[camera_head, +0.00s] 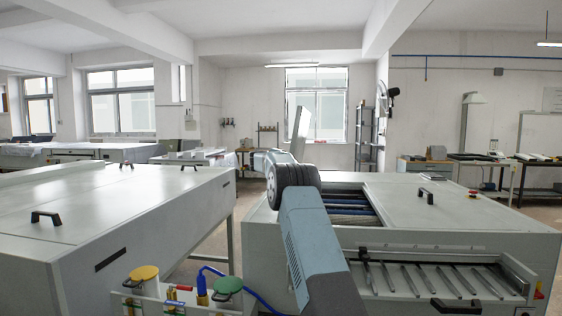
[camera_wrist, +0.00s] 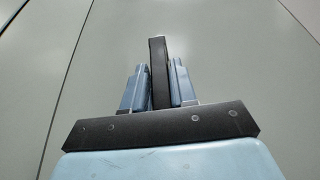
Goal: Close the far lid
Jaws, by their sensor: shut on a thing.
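The far lid (camera_head: 300,131) stands raised and steeply tilted at the back of the right-hand machine (camera_head: 390,240), seen nearly edge-on in the head view. Below it the opening shows dark blue rollers (camera_head: 345,201). In the wrist view a flat grey-green panel (camera_wrist: 235,60) fills the background, with a black handle (camera_wrist: 158,72) in front of it. My gripper (camera_wrist: 158,85) has its two blue fingers shut on this handle, one on each side. In the head view my arm reaches up to the lid, and the fingers and grasped handle are hidden there.
A flat closed lid with a black handle (camera_head: 426,195) covers the right part of the machine. A slatted tray (camera_head: 435,278) is at its front. Another long machine (camera_head: 120,215) stands left, with yellow-capped (camera_head: 141,273) and green-capped (camera_head: 228,285) containers at its end.

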